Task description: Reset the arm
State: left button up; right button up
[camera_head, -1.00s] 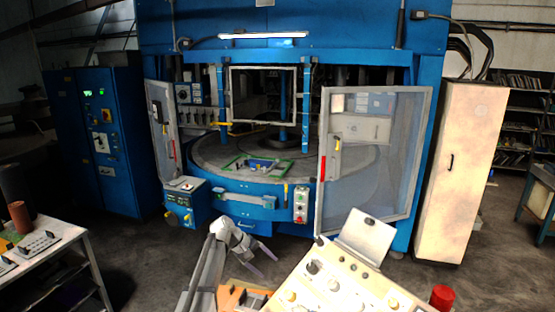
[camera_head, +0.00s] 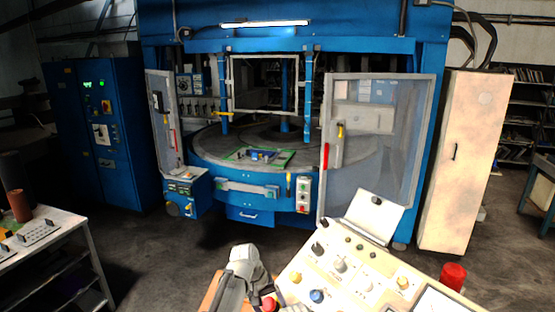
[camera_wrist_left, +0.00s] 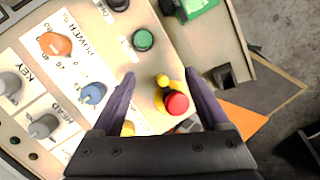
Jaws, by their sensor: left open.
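My left arm (camera_head: 243,272) comes in at the bottom of the head view, beside the left edge of a cream control panel (camera_head: 335,272). Its fingers are hidden there. In the left wrist view my left gripper (camera_wrist_left: 157,78) is open, with two dark purple fingers over the panel. A red button (camera_wrist_left: 176,103) with a yellow part shows between the fingers, apparently below them. Nothing is held. My right gripper is not in view.
The panel has several knobs, including an orange one (camera_wrist_left: 54,43), a blue one (camera_wrist_left: 93,93) and a green button (camera_wrist_left: 143,39). Behind stands a blue press (camera_head: 253,215) with a round table and open doors. A white bench (camera_head: 70,235) is at the left. Floor between is clear.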

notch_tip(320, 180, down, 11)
jog(key=b, duration=0.8)
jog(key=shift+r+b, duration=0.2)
jog(key=shift+b, duration=0.2)
pick_arm(q)
jog(key=s+a+f+m+y, duration=0.2)
jog(key=s+f, duration=0.3)
jog(key=s, duration=0.5)
jog(key=s+a+f+m+y, duration=0.2)
jog(key=s+f, duration=0.4)
jog(key=s, duration=0.4)
jog(key=shift+s+a+f+m+y, duration=0.25)
jog(key=shift+s+m+y, duration=0.25)
jog(key=shift+m, duration=0.4)
jog(key=shift+w, duration=0.1)
